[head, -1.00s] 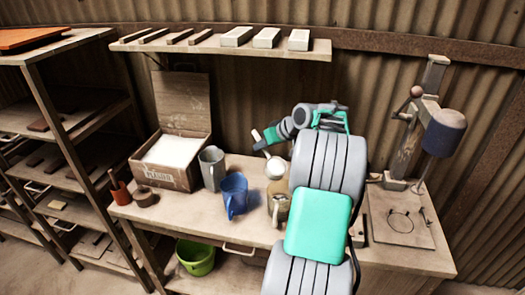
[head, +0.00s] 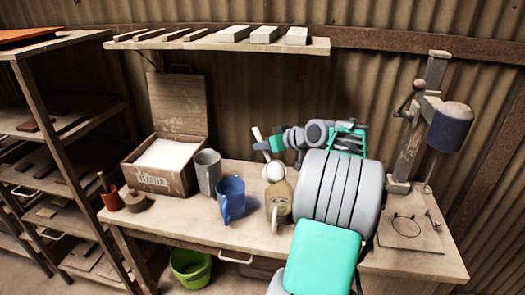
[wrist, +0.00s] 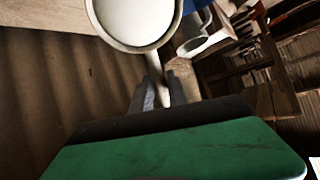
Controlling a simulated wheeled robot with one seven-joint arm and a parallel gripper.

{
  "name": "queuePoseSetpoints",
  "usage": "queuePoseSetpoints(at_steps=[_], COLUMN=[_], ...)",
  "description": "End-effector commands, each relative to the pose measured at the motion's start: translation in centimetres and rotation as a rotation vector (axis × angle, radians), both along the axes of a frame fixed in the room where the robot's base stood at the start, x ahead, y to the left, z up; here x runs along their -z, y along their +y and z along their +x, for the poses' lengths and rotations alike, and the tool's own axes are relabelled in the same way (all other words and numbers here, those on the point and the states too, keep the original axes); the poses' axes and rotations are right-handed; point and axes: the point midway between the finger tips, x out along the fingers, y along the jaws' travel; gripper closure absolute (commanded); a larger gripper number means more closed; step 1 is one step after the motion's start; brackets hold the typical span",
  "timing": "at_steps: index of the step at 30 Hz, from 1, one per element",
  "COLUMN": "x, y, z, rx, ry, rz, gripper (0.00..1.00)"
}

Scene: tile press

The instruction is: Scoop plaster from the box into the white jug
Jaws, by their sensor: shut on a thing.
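My gripper (head: 268,146) is shut on the handle of a scoop (head: 274,172), held above the bench near the tan jug; its fingers also show in the wrist view (wrist: 164,92). The scoop's round bowl (wrist: 137,18) shows a smooth white surface that looks like plaster. The plaster box (head: 160,181) stands open at the left back, with white plaster (head: 167,155) inside. A grey jug (head: 208,173), a blue jug (head: 231,200) and a tan jug (head: 279,207) stand in a row right of it. I see no plainly white jug. My arm hides the bench further right.
A press (head: 412,135) stands at the right. A wall shelf (head: 215,44) with tiles hangs above. A green bucket (head: 190,267) is below the bench.

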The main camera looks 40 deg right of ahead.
Motion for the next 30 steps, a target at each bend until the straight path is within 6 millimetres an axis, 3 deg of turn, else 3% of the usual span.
queuePoseSetpoints(at_steps=[30], x=[-0.5], y=[0.3], z=[-2.4], rx=[0.001], ry=[-0.280], rz=[-0.038], gripper=[1.00])
